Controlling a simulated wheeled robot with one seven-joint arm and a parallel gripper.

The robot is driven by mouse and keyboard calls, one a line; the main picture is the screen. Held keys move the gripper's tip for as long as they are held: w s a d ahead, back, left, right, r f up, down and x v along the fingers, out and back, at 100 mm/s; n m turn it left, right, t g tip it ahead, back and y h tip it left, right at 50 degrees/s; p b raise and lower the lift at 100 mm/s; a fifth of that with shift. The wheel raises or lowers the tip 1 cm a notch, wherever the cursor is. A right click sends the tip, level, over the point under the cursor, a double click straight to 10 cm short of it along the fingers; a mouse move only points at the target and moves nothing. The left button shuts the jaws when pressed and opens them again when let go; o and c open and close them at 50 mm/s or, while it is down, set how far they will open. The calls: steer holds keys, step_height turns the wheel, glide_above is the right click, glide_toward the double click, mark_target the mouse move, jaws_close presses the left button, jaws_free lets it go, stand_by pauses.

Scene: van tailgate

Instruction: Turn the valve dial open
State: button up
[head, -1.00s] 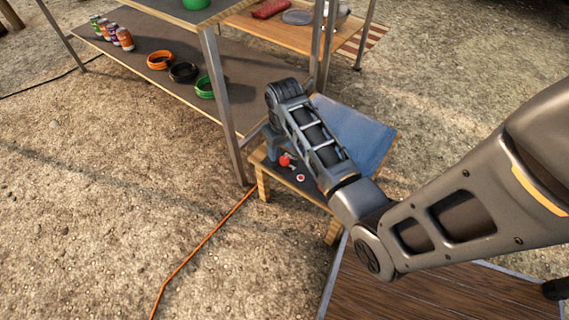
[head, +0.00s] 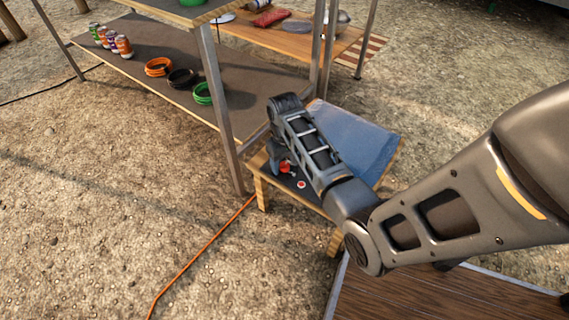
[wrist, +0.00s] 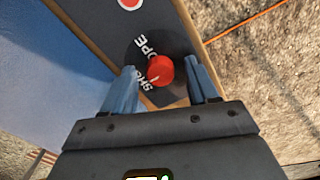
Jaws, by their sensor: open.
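The red valve dial (wrist: 160,70) is on a dark round plate (wrist: 138,56) with white lettering, partly readable as "OPE" and "SH". A white mark shows on the dial. My gripper (wrist: 165,80) is open, with its two blue fingers on either side of the dial. I cannot tell whether either finger touches it. In the head view the dial (head: 285,168) shows small and red on the low wooden stand (head: 262,190), beside my blue fingers. My arm hides part of the stand there.
A red and white round spot (head: 301,184) is near the dial. A shelf unit (head: 130,70) with cans (head: 124,46) and coiled cables (head: 158,67) is at the left. An orange cord (head: 200,256) crosses the gravel.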

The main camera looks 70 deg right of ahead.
steer(key=shift+c, duration=0.4)
steer(key=c, duration=1)
steer(key=shift+o, duration=0.2)
steer(key=shift+r+p, duration=0.15)
steer(key=shift+p, duration=0.25)
steer(key=m+p, duration=0.2)
steer(key=p, duration=0.1)
steer(key=shift+r+m, duration=0.15)
steer(key=shift+m, duration=0.25)
steer(key=m+p, duration=0.4)
steer(key=shift+w+m+p, duration=0.1)
steer(key=shift+m+p, duration=0.2)
steer(key=m+p, duration=0.3)
steer(key=m, duration=0.2)
steer(key=shift+f+m+p, duration=0.15)
steer(key=shift+m+p, duration=0.25)
steer(key=shift+m, duration=0.7)
steer(key=shift+f+m+p, duration=0.1)
steer(key=shift+m+p, duration=0.25)
steer(key=shift+m, duration=0.75)
